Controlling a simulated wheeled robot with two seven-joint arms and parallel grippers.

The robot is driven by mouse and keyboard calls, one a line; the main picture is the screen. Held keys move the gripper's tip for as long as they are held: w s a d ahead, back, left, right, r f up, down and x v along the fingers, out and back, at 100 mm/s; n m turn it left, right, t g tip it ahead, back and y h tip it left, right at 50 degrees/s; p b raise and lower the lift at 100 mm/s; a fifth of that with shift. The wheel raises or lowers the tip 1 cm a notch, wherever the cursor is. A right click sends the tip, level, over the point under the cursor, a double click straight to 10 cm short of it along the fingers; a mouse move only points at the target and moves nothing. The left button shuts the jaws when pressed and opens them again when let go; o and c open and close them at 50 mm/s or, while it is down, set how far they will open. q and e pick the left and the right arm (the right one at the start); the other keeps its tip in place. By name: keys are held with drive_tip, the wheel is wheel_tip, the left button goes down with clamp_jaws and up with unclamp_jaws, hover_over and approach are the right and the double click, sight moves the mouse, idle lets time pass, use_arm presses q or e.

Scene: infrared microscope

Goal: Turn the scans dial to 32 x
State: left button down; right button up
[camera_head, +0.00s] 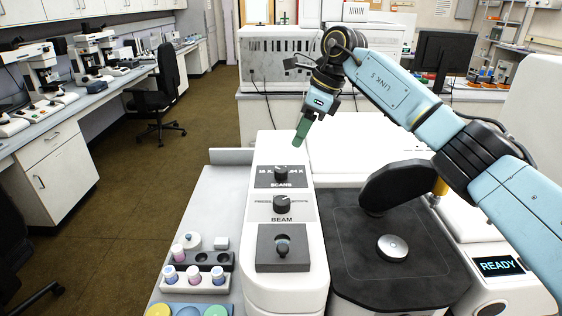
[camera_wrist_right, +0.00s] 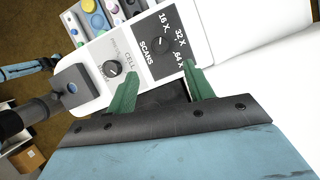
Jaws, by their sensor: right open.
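The scans dial (camera_head: 281,173) is a black knob on a dark plate on the white instrument's front strip. In the right wrist view the scans dial (camera_wrist_right: 160,44) shows beside the labels 16 X, 32 X and 64 X; I cannot tell surely which one it points to. My right gripper (camera_head: 300,140) hangs above and behind the dial in the head view, apart from it. In the wrist view its two green fingers (camera_wrist_right: 158,69) are spread with nothing between them, and the dial lies beyond their tips.
A rack of vials (camera_head: 196,284) stands to the left. A black stage (camera_head: 345,265) with a metal disc (camera_head: 392,248) lies to the right, near a READY screen (camera_head: 498,266).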

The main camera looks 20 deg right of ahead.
hover_over(281, 169)
drive_tip(key=s+d, duration=0.1)
drive_tip(key=d, duration=0.1)
drive_tip(key=f, duration=0.5)
drive_tip(key=shift+s+f, duration=0.2)
drive_tip(key=shift+f, duration=0.1)
drive_tip(key=x, duration=0.3)
drive_tip(key=shift+w+a+f, duration=0.1)
drive_tip(key=shift+w+f, duration=0.05)
drive_tip(key=shift+f, duration=0.15)
drive_tip(key=shift+w+a+f, duration=0.1)
drive_tip(key=shift+a+f, duration=0.1)
drive_tip(key=shift+f, duration=0.3)
drive_tip(key=shift+c, duration=0.6)
drive_tip(key=c, duration=0.9)
use_arm(q)
drive_tip(key=shift+w, duration=0.45)
use_arm(e)
drive_tip(key=shift+o, duration=0.3)
